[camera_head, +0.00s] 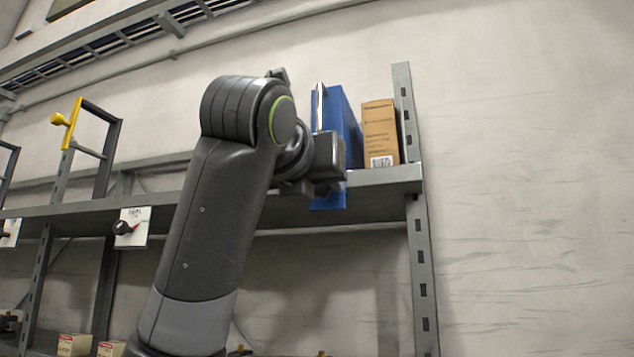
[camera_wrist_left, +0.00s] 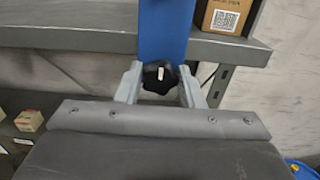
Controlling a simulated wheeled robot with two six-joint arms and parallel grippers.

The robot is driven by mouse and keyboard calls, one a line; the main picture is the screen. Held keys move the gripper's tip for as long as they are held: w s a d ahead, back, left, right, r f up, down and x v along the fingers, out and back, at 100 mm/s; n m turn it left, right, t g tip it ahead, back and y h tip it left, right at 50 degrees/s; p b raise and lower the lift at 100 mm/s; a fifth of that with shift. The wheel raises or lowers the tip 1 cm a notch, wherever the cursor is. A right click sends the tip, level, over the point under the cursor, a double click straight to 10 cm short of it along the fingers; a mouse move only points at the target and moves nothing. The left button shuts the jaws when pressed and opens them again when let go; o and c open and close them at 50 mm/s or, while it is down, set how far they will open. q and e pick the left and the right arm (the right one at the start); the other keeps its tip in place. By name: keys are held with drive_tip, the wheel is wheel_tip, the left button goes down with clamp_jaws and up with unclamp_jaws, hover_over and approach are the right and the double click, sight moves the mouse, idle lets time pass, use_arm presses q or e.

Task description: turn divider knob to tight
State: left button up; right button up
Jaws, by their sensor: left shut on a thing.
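A blue upright divider (camera_head: 345,115) stands at the right end of the shelf, and its blue face also shows in the left wrist view (camera_wrist_left: 163,32). A black lobed knob (camera_wrist_left: 158,80) with a short white mark sits low on that face. The mark points roughly up in the left wrist view. My left gripper (camera_wrist_left: 160,90) is shut on the knob, one finger at each side. In the head view my left gripper (camera_head: 328,180) is in front of the divider's lower part and hides the knob. No tight marking can be read. My right gripper is not in view.
A brown box (camera_head: 380,133) stands right of the divider on the metal shelf (camera_head: 385,180). A perforated upright (camera_head: 421,270) ends the rack. Further left are a black knob on a white plate (camera_head: 134,230) and a yellow handle (camera_head: 72,122). The wall at right is bare.

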use_arm(q)
drive_tip(key=shift+a+r, duration=0.1)
drive_tip(key=shift+r, duration=0.1)
drive_tip(key=o, duration=1)
drive_tip(key=shift+w+f, duration=0.1)
drive_tip(key=shift+f, duration=0.05)
drive_tip(key=b+v, duration=0.8)
drive_tip(key=v, duration=0.9)
drive_tip(key=shift+s, duration=0.2)
